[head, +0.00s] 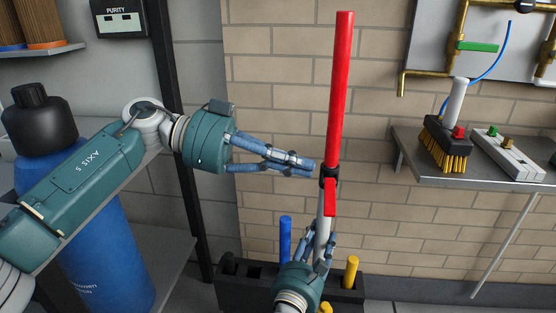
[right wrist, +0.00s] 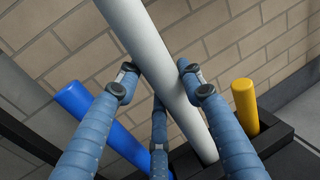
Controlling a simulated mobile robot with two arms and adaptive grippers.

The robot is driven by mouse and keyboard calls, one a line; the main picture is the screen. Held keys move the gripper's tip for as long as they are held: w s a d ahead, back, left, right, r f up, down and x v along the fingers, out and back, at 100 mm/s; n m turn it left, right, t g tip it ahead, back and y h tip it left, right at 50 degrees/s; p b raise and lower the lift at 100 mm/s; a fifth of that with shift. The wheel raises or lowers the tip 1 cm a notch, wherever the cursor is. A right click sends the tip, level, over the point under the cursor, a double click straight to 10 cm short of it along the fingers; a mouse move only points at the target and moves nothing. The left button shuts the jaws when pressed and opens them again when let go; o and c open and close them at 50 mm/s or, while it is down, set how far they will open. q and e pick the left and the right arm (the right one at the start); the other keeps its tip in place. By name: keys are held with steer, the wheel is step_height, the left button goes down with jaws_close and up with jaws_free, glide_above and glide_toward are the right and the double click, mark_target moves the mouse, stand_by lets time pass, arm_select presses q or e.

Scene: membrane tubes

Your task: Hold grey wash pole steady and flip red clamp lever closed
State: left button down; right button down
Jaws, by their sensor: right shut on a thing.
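The wash pole stands nearly upright, with a long red upper tube (head: 340,90) and a grey lower tube (head: 322,232). A black clamp (head: 328,172) sits where they join, and its red lever (head: 330,198) points down along the grey tube. I cannot tell whether the lever lies flat against it. My left gripper (head: 308,167) has its fingertips together, just left of the clamp; any contact is unclear. My right gripper (head: 322,250) is shut on the grey tube below the lever. In the right wrist view its fingers (right wrist: 157,85) surround the grey tube (right wrist: 165,60).
A black rack (head: 235,290) at the floor holds a blue handle (head: 285,240) and a yellow handle (head: 351,272). A blue drum (head: 90,240) stands left. Brick wall lies behind the pole.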

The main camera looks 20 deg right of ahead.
mark_target(330, 196)
arm_select(q)
steer(key=s+d+f, duration=0.1)
steer(key=d+f, duration=0.3)
steer(key=f, duration=0.1)
steer(key=shift+s, duration=0.15)
steer(key=shift+a, duration=0.1)
stand_by(0.3)
steer(key=shift+f+m+h, duration=0.25)
steer(key=shift+m+h, duration=0.05)
steer(key=shift+m, duration=0.1)
